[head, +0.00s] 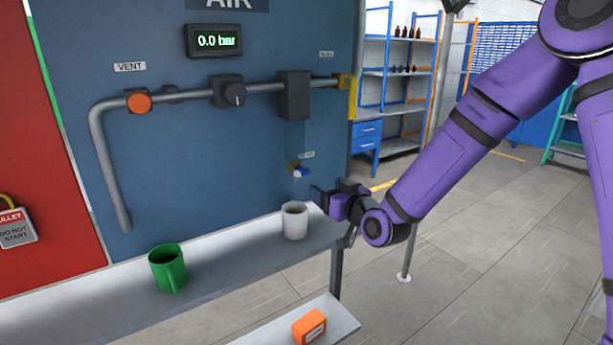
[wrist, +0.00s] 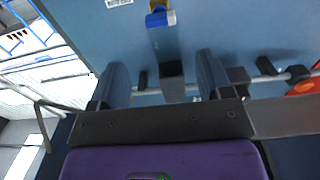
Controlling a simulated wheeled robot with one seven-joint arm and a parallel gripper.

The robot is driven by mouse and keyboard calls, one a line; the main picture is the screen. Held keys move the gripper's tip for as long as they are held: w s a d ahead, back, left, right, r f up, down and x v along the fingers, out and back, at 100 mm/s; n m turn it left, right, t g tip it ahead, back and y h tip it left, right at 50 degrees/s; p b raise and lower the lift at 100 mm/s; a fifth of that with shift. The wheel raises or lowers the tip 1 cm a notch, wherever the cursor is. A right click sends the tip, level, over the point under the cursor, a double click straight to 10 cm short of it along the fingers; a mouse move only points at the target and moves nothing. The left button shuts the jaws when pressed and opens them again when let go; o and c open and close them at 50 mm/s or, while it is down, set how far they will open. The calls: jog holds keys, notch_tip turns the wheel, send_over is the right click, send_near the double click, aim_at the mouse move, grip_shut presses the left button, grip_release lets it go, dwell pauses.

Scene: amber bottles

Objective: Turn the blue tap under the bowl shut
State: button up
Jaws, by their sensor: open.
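The blue tap (head: 302,173) sits on a brass fitting low on the blue panel, beside a small label. It also shows in the wrist view (wrist: 160,17), at the top, beyond the fingertips. Above it in the head view hangs the bluish bowl (head: 296,137), under a dark block (head: 293,95) on the grey pipe. My gripper (head: 317,196) is just below and right of the tap in the head view, apart from it. In the wrist view my gripper (wrist: 163,66) is open with nothing between its fingers. The tap handle's exact angle is hard to tell.
A grey-white mug (head: 294,222) stands on the bench (head: 220,257) just below the tap and near my gripper. A green mug (head: 167,268) stands further left. An orange box (head: 309,326) lies on a lower shelf. Floor on the right is clear.

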aim_at(305, 174)
jog(key=x, duration=1)
jog(key=shift+s, duration=0.1)
jog(key=c, duration=0.9)
